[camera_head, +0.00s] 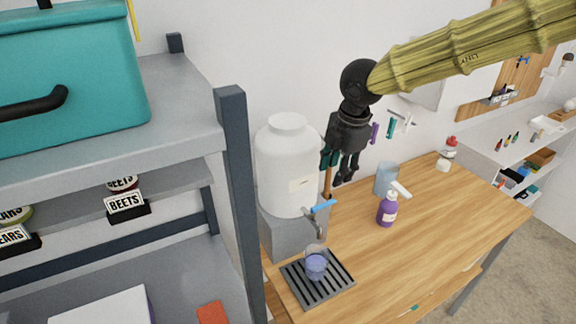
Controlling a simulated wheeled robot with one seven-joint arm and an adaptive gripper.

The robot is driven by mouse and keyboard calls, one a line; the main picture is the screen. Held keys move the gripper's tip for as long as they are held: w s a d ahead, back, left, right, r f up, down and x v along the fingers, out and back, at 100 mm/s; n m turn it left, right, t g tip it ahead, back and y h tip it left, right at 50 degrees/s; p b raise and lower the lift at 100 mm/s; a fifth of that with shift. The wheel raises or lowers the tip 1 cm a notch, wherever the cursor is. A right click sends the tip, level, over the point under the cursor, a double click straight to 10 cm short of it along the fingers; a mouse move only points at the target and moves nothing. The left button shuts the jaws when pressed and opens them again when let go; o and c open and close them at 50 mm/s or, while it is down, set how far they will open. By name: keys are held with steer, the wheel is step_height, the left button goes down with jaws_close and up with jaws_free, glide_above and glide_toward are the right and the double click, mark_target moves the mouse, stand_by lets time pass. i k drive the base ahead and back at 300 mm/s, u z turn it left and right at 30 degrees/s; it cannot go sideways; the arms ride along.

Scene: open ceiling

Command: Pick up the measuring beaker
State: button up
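A small clear beaker with bluish-purple contents (316,264) stands upright on a dark slatted drip tray (335,290), below the tap of a white dispenser. It looks like the measuring beaker, but I see no markings on it. A taller pale blue translucent vessel (386,177) stands farther back by the wall. My black gripper (346,180) hangs pointing down in front of the wall, above and behind the small beaker and apart from it. I see nothing held in it. Its fingers are small and dark, so their opening is unclear.
The white dispenser (288,165) with a blue-handled tap (322,207) stands left of my gripper. A purple pump bottle (388,209) stands on the wooden table (430,230), whose right part is mostly clear. A grey shelf post (240,200) rises at the left.

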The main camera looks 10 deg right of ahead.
mark_target(317, 257)
steer(key=k, duration=1)
